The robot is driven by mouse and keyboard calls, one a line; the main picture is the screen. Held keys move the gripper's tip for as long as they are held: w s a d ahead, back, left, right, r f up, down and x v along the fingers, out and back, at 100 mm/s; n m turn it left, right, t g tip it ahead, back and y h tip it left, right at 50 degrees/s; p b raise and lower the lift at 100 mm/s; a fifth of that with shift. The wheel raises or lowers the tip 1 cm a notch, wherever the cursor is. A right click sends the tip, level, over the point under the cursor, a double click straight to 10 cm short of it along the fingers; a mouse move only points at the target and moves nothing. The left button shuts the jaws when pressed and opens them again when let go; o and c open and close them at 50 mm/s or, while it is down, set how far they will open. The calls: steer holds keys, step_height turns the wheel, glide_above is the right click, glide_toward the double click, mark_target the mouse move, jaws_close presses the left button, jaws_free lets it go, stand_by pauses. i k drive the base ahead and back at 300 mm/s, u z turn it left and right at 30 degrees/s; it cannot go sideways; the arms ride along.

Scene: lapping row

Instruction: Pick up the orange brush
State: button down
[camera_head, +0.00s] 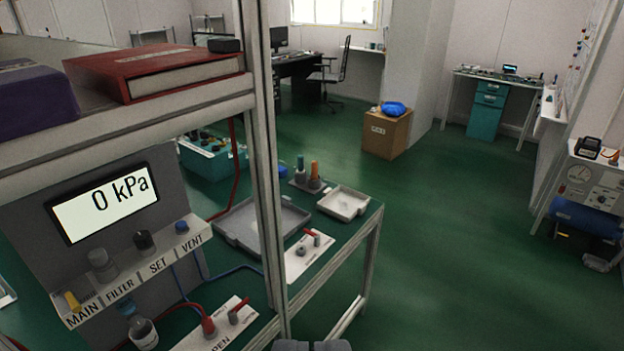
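A small upright orange item (315,169), which looks like the orange brush, stands at the far end of the green bench (345,250). Its lower part is dark, and it stands on a small grey base (307,188) beside a teal upright item (300,165). It is too small to make out bristles. Only the top of my gripper (312,346) shows, as two grey blocks at the bottom edge. It is well short of the orange item, and its opening is cut off by the frame.
A metal shelf post (266,170) rises left of the orange item. A grey tray (262,226) and a smaller pale tray (344,203) lie near it. A pressure panel reading 0 kPa (104,204) is at left. Green floor (450,250) is open to the right.

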mark_target(314, 162)
steer(key=z, duration=0.8)
steer(key=k, duration=1.1)
steer(key=z, duration=1)
steer(key=i, duration=1.3)
steer(key=u, duration=0.35)
steer(key=i, duration=1.3)
steer(key=u, duration=0.45)
steer(key=i, duration=1.3)
steer(key=u, duration=0.8)
steer(key=i, duration=1.3)
steer(key=u, duration=0.85)
